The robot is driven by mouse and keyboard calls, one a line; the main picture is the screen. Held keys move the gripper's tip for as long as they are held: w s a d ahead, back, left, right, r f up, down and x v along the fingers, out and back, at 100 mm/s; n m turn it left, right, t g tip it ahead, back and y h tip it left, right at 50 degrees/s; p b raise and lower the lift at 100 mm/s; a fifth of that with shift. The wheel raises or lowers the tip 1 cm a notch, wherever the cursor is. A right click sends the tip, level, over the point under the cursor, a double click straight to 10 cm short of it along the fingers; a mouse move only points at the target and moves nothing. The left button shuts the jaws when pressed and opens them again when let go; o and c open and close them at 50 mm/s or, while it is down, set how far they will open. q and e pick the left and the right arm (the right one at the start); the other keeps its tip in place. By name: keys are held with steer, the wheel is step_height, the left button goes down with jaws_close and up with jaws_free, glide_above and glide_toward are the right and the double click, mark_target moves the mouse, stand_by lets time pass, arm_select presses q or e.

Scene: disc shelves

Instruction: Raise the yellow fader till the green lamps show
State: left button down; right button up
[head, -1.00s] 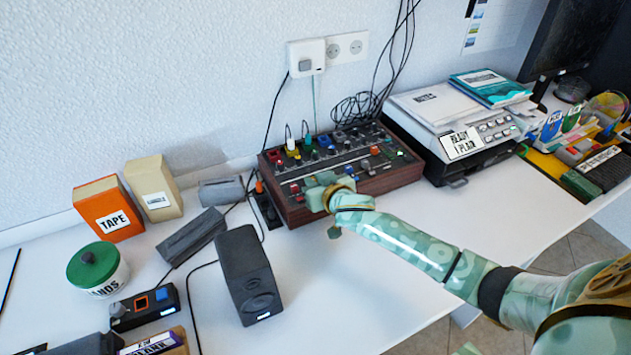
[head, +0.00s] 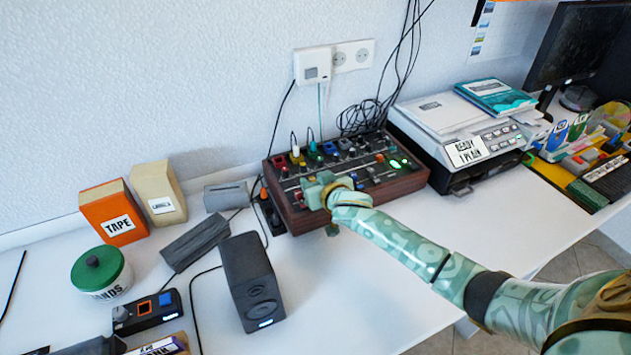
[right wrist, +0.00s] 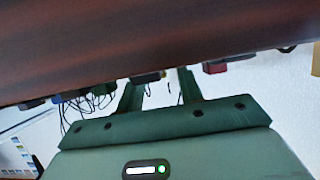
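The brown wooden mixer (head: 404,185) stands against the wall, with rows of coloured knobs and caps on its panel. Green lamps (head: 398,163) glow at the right of the panel. My right gripper (head: 316,188) is over the front left of the panel; its fingers also show in the right wrist view (right wrist: 159,88). They are apart, with wall visible between them and a small dark cap near the left finger. The yellow fader cannot be made out; the gripper hides that part of the panel. My left gripper is out of view.
A black speaker (head: 250,280) stands in front of the mixer's left. A printer (head: 455,140) is close on its right. Cables (head: 362,116) hang behind. An orange TAPE box (head: 113,212) stands at left.

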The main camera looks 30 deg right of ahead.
steer(key=shift+s, duration=0.1)
